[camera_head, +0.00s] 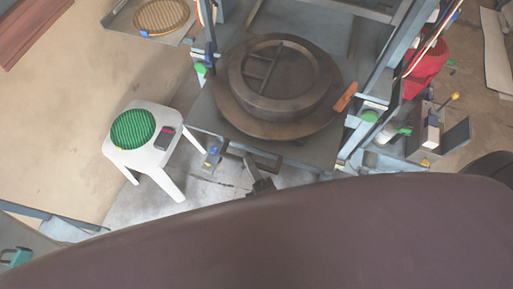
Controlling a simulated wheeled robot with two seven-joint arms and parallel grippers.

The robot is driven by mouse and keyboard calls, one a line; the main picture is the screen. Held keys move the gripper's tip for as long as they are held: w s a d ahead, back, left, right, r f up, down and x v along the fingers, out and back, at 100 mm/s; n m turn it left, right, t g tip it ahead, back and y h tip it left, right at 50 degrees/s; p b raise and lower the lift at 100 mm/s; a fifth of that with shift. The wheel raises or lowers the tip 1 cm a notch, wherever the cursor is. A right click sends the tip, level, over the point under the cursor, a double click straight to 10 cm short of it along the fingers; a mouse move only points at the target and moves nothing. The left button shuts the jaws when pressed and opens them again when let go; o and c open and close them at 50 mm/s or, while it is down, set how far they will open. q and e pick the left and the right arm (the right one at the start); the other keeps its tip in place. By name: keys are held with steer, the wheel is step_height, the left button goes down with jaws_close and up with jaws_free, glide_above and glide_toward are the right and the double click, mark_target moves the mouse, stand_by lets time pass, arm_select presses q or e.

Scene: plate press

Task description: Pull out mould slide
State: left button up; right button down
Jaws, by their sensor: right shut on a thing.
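The mould slide is a flat grey plate (205,117) at the front of the press. It carries a dark, round metal mould (285,80) with a raised ring and a small ribbed pattern inside. An orange-brown handle (345,97) sticks out at the mould's right side. My right gripper (254,168) is a small dark shape just below the slide's front edge, shut on a part there; its fingertips and the held part are hard to make out. My own large dark link hides the lower picture. My left gripper is not in view.
A white stool (158,165) with a round green pad (133,129) and a small dark device (167,137) stands to the left. A tray (120,22) with a woven round piece is at upper left. A red bucket (425,68) and an open grey box (455,137) are at right.

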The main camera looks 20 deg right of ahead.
steer(key=shift+s+a, duration=0.15)
steer(key=shift+s, duration=0.1)
steer(key=c, duration=1.7)
jaws_free()
steer(key=shift+w, duration=0.1)
steer(key=s, duration=0.2)
steer(key=s+d+b, duration=0.1)
steer(key=s, duration=0.4)
steer(key=shift+s+d, duration=0.3)
